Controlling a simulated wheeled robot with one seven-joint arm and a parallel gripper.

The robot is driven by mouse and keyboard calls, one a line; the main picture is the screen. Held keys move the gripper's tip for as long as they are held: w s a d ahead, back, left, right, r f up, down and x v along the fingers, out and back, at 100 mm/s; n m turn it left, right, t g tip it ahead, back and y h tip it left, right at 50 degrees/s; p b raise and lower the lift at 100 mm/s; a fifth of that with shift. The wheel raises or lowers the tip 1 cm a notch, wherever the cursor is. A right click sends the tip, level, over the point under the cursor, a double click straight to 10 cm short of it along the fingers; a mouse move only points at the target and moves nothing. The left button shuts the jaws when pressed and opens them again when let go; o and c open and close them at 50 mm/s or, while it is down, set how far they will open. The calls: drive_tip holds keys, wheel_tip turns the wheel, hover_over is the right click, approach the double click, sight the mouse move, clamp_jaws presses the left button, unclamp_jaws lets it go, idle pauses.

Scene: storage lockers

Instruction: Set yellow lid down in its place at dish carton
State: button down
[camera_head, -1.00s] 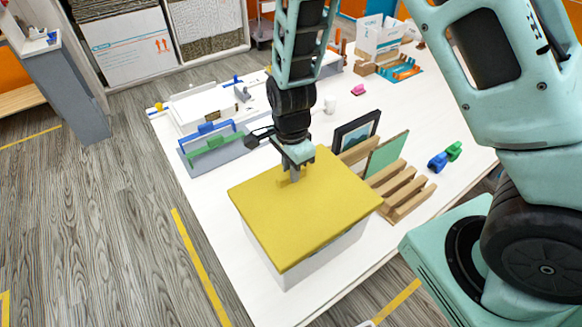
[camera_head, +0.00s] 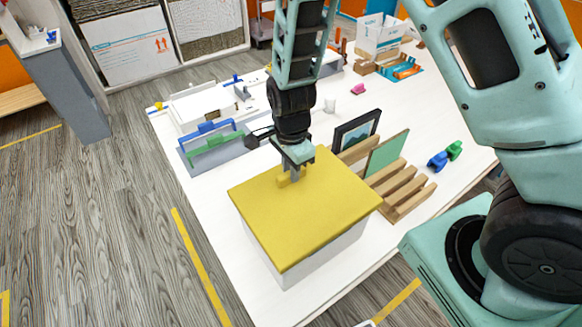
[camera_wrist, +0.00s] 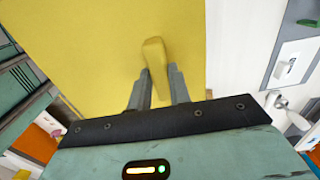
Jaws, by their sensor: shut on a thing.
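The yellow lid (camera_head: 308,215) lies flat over the top of the white dish carton (camera_head: 322,256) near the front of the table. My gripper (camera_head: 290,178) points down at the lid's far part, shut on the lid's small yellow handle. In the wrist view the two fingers of my gripper (camera_wrist: 160,80) stand either side of the handle (camera_wrist: 154,52), and the lid (camera_wrist: 90,50) fills much of the picture. The inside of the carton is hidden.
A wooden slatted rack (camera_head: 402,188) with a green panel and a dark picture frame (camera_head: 357,130) stands close right of the carton. A grey tray with blue and green handles (camera_head: 213,146) lies behind left. Table space (camera_head: 222,225) is clear to the left.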

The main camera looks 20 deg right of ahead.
drive_tip(key=shift+f, duration=0.1)
idle(0.3)
drive_tip(key=c, duration=1.2)
unclamp_jaws()
wheel_tip(320, 180, up, 17)
drive_tip(key=b, duration=0.2)
drive_tip(key=shift+r+b, duration=0.2)
drive_tip(key=shift+b, duration=0.15)
drive_tip(key=s+a+f+n+b, duration=0.2)
drive_tip(key=s+f+n+b, duration=0.3)
drive_tip(key=s+n, duration=0.5)
drive_tip(key=s+a+f+n+b, duration=0.3)
drive_tip(key=s+f+n+b, duration=0.3)
drive_tip(key=s+n, duration=0.4)
drive_tip(key=f+n, duration=0.1)
drive_tip(key=n, duration=0.2)
drive_tip(key=shift+s+n+y, duration=0.3)
